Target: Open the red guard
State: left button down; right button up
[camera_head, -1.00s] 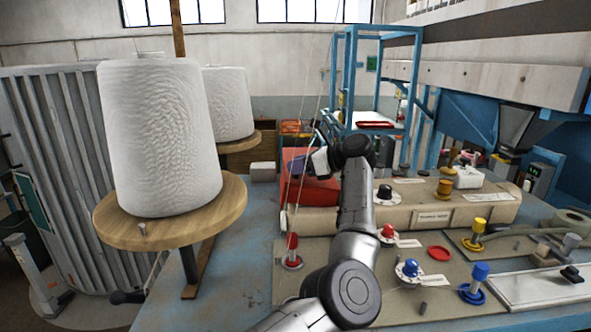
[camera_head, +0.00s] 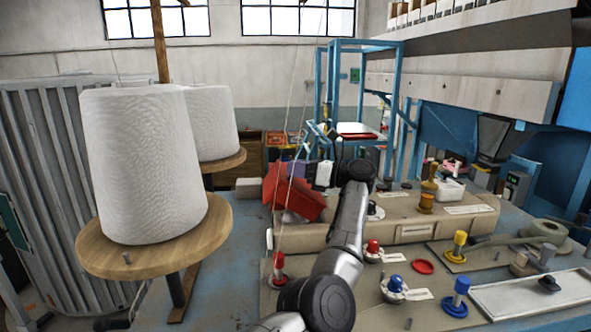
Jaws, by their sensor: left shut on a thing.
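The red guard (camera_head: 290,196) is at the left end of the beige housing (camera_head: 405,219) on the bench. It is tilted, and a darker gap shows below its lower edge. My left arm reaches up from the bottom middle, and my left gripper (camera_head: 304,172) is shut at the guard's upper right edge. The fingertips are small and partly hidden, so the exact contact is hard to see. My right gripper is not in view.
Two large white yarn cones (camera_head: 143,165) stand on round wooden discs at the left. Red (camera_head: 279,268), blue (camera_head: 457,297) and yellow (camera_head: 457,245) knobs stand on the panel in front. A blue frame (camera_head: 322,95) rises behind.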

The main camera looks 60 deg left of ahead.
pick_arm(q)
jog(key=shift+w+d+f, duration=0.1)
jog(key=shift+w, duration=0.05)
jog(key=c, duration=1)
grip_release()
jog(key=shift+w+d, duration=0.1)
jog(key=shift+o, duration=0.9)
jog(key=shift+w+d, duration=0.2)
jog(key=shift+d, duration=0.05)
jog(key=v, duration=0.4)
jog(key=shift+w+d+b, duration=0.1)
jog(key=shift+b, duration=0.2)
jog(key=shift+p+v, duration=0.5)
jog(key=shift+v, duration=0.25)
jog(key=shift+w+d, duration=0.2)
jog(key=shift+d, duration=0.1)
